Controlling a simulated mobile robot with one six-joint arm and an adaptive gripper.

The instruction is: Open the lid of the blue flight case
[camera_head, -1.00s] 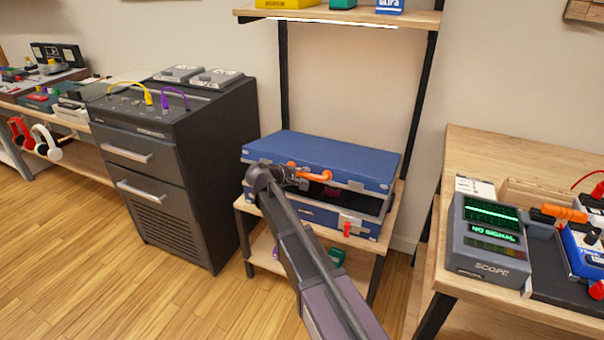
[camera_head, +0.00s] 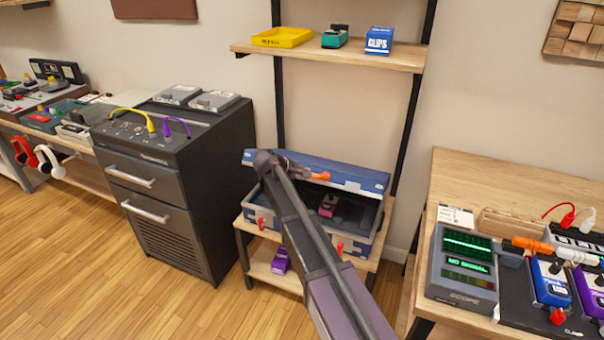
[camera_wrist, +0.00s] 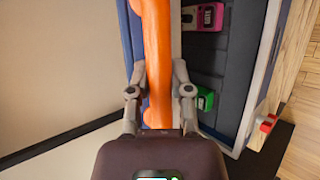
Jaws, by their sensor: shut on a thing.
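The blue flight case (camera_head: 362,240) stands on a low wooden shelf. Its blue lid (camera_head: 345,171) is raised at an angle, and the dark inside shows. An orange handle (camera_head: 320,176) is on the lid's front edge. My gripper (camera_wrist: 160,95) is shut on the orange handle, which runs between its fingers in the wrist view. In the head view my arm hides part of the lid and the case's front. A pink pedal (camera_head: 329,204) lies in the case; a green pedal (camera_wrist: 205,98) also shows inside in the wrist view. Red latches (camera_head: 340,249) are on the front.
An upper shelf (camera_head: 400,58) with a yellow tray (camera_head: 283,37) and boxes hangs above the case. A dark cabinet (camera_head: 180,190) stands left, and a wooden bench (camera_head: 450,190) with a scope (camera_head: 462,265) stands right. A purple pedal (camera_head: 280,260) lies on the shelf below.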

